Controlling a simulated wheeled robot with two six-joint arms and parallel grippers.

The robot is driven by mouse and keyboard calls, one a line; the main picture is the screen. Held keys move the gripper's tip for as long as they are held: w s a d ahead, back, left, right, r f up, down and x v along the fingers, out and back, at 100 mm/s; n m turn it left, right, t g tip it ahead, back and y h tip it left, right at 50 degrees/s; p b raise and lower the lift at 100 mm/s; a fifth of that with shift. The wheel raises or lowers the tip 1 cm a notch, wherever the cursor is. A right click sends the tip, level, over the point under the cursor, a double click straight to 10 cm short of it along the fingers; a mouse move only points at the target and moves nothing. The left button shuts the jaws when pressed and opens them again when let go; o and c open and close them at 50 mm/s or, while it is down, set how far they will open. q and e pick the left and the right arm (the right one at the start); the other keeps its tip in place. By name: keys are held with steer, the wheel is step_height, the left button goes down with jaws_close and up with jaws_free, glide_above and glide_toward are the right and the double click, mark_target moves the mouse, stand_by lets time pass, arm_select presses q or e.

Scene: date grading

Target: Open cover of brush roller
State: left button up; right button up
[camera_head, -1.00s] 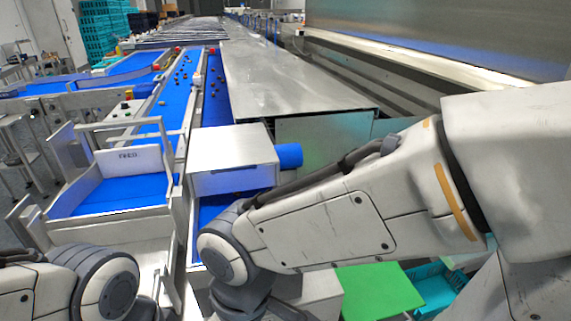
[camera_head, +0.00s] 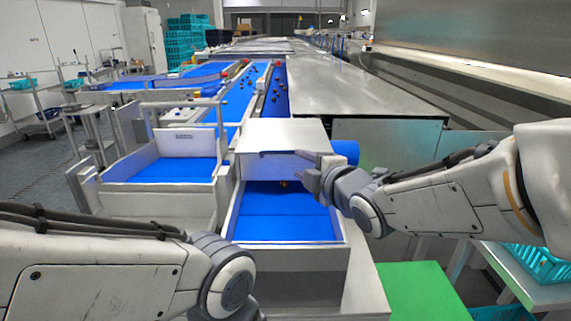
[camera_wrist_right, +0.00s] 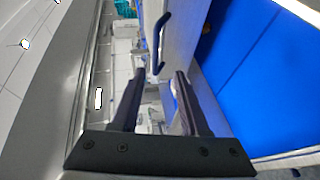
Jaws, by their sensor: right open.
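The brush roller cover (camera_head: 288,132) is a pale metal box housing over the blue belt, in the middle of the head view. Its front edge hangs above the belt tray. My right gripper (camera_head: 303,166) is just in front of the cover's right front side, open and empty. In the right wrist view, a dark curved handle (camera_wrist_right: 159,40) sits on a white panel (camera_wrist_right: 187,33). It lies just beyond and between the open fingertips of my right gripper (camera_wrist_right: 160,76), apart from them. My left arm shows at the lower left, but its gripper is out of frame.
A blue-floored tray (camera_head: 288,229) lies in front of the cover. Another blue tray (camera_head: 168,170) with a rail stands to the left. A blue roller end (camera_head: 345,151) sticks out right of the cover. A green panel (camera_head: 425,290) is at lower right.

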mark_target(285, 153)
steer(key=x, duration=0.3)
steer(key=p+x, duration=0.1)
steer(key=x, duration=0.6)
steer(key=shift+w+a+r, duration=0.1)
steer(key=shift+w+r, duration=0.2)
steer(key=shift+w, duration=0.05)
jaws_close()
stand_by(1.0)
